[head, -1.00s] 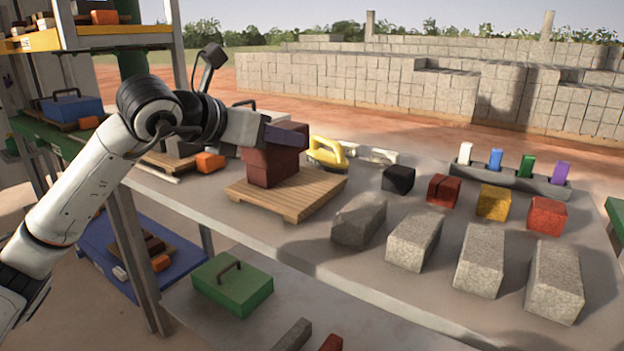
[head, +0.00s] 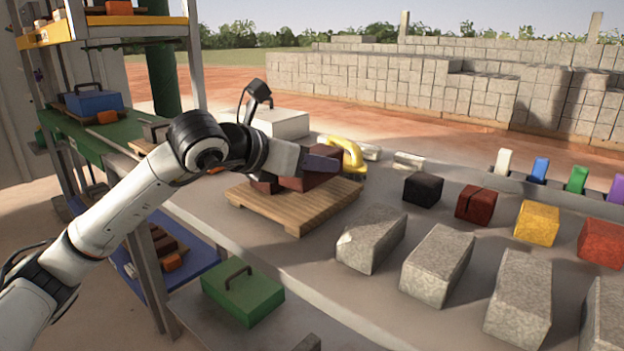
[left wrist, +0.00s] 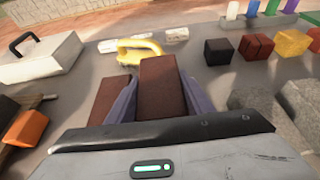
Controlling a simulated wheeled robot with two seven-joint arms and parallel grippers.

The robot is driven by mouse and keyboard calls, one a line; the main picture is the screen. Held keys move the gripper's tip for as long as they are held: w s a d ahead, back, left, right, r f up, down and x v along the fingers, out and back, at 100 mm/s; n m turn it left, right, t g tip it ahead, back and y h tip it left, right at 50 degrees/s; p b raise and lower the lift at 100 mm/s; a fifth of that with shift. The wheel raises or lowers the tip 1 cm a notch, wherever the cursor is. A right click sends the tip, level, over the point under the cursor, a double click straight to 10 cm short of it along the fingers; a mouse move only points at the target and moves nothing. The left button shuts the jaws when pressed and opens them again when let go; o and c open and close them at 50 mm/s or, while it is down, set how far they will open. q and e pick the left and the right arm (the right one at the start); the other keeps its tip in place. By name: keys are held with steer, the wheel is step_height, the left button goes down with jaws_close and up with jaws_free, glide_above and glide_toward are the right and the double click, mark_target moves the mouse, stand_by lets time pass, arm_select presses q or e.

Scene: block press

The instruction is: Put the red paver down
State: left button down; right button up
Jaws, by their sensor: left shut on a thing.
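The red paver (head: 318,178) is in the jaws of my left gripper (head: 324,163), low over the wooden pallet (head: 318,208). The left wrist view shows the red paver (left wrist: 162,86) between two purple-grey fingers. A second dark red paver (head: 264,187) lies on the pallet to the left of the held one; it also shows in the left wrist view (left wrist: 106,98). The fingers and arm hide part of both pavers. I cannot tell whether the held paver's underside touches the pallet. My right gripper is out of view.
A yellow-handled tool (head: 349,155) stands close behind the pallet. Black (head: 423,189), dark red (head: 475,205) and yellow (head: 537,222) blocks stand to the right, with several grey stone blocks (head: 437,258) in front. A white case (head: 283,123) is behind my arm. The pallet's front right is bare.

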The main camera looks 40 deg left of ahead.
arm_select(q)
steer(key=shift+f+b, duration=0.4)
steer(key=shift+f, duration=0.85)
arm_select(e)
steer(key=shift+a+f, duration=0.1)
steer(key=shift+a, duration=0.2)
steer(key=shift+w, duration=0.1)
arm_select(q)
steer(key=shift+f, duration=0.2)
steer(key=c, duration=1.2)
jaws_free()
steer(key=shift+f, duration=0.1)
steer(key=shift+o, duration=0.2)
